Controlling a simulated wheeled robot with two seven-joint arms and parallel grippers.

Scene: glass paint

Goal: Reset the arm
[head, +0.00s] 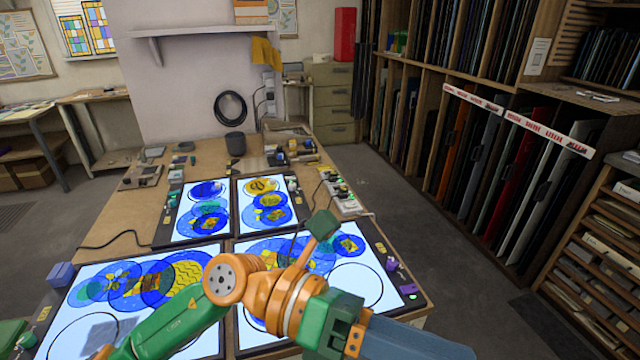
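My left arm comes in from the lower left, with green and orange links. It reaches across the front of the light panels to my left gripper (352,335) at the bottom middle. A blue-grey, rod-like part (415,342) extends right from there. I cannot tell whether it is part of the gripper or something held. The fingertips do not show clearly. My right gripper is not in view.
Lit panels (360,288) with overlapping blue, green and yellow glass discs cover the near wooden table (135,222). Small tools and a dark cup (235,144) stand at the back. A power strip (345,199) lies along the right edge. Racks of glass sheets (490,150) stand right.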

